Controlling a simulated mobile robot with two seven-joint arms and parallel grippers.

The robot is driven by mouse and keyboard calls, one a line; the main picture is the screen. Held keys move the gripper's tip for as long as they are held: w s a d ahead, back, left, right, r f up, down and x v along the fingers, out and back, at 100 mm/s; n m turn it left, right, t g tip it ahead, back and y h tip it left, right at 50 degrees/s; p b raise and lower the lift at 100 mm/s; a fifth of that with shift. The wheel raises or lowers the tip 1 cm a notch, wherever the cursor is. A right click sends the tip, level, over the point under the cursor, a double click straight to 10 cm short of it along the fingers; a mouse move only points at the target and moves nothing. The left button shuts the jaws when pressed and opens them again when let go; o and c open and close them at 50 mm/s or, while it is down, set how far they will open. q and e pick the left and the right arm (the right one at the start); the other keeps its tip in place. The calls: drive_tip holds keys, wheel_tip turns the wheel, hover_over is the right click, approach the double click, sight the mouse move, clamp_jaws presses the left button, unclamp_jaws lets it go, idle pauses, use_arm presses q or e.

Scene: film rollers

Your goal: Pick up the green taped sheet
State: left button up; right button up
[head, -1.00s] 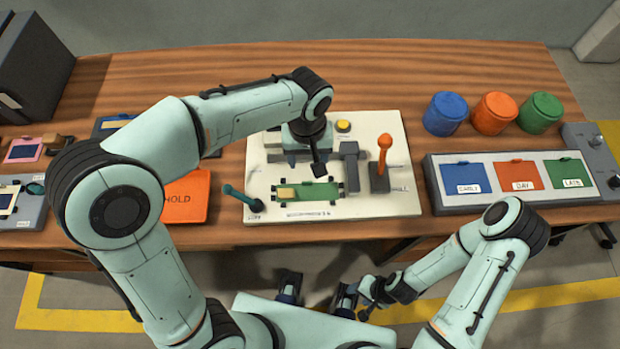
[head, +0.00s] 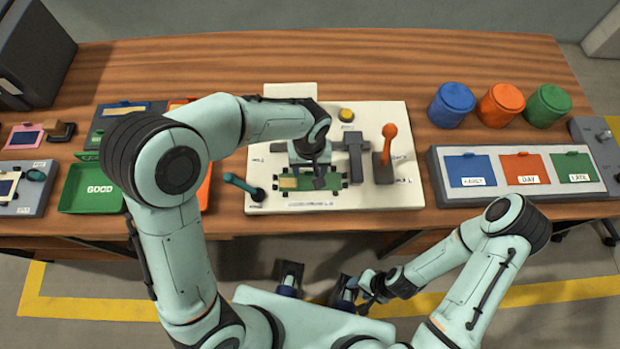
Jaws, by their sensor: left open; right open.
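The green taped sheet (head: 298,184) lies on the white machine board in the middle of the table, with a tan strip of tape at its left end and dark rollers along its edges. My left gripper (head: 318,180) is open, pointing down over the right part of the sheet. It hides some of the sheet, and I cannot tell whether it touches it. My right gripper (head: 366,290) is open and empty, low in front of the table, away from the sheet.
On the white board (head: 390,120) stand an orange-knobbed lever (head: 388,145), a teal lever (head: 243,186) and a yellow button (head: 346,115). A green GOOD tray (head: 85,190) lies left. A panel with blue, orange and green flaps (head: 520,172) and several coloured jars (head: 500,105) are right.

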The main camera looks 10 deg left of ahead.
use_arm(q)
clamp_jaws()
